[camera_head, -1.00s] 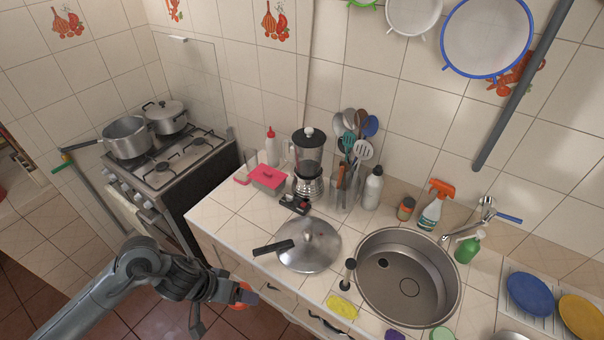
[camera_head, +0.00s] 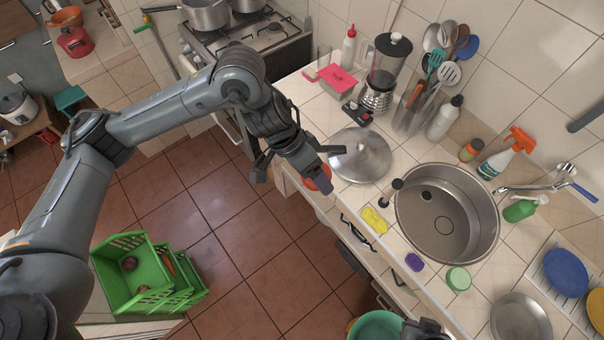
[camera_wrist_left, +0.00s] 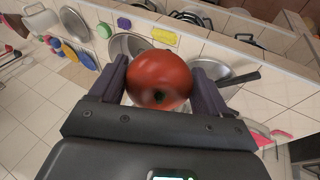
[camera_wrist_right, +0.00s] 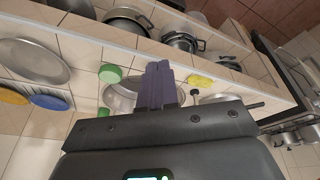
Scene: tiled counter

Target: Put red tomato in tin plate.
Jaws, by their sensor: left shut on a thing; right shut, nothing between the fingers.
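The red tomato (camera_wrist_left: 160,80) is between the fingers of my left gripper (camera_wrist_left: 158,88), which is shut on it. In the head view the tomato (camera_head: 318,178) is partly hidden by my left gripper (camera_head: 322,182), in front of the counter edge beside the metal lid. The tin plate (camera_head: 520,318) lies on the counter at the lower right of the head view, right of the sink. It also shows at the left of the right wrist view (camera_wrist_right: 32,62), bare. My right gripper (camera_wrist_right: 158,85) is shut and empty; in the head view only a dark part shows at the bottom edge.
A metal lid (camera_head: 360,155), sink (camera_head: 447,212), yellow sponge (camera_head: 374,220), purple sponge (camera_head: 414,262) and green round item (camera_head: 458,279) lie between the tomato and the plate. Blue and yellow plates stand in a rack at right. Green crates (camera_head: 130,275) stand at lower left.

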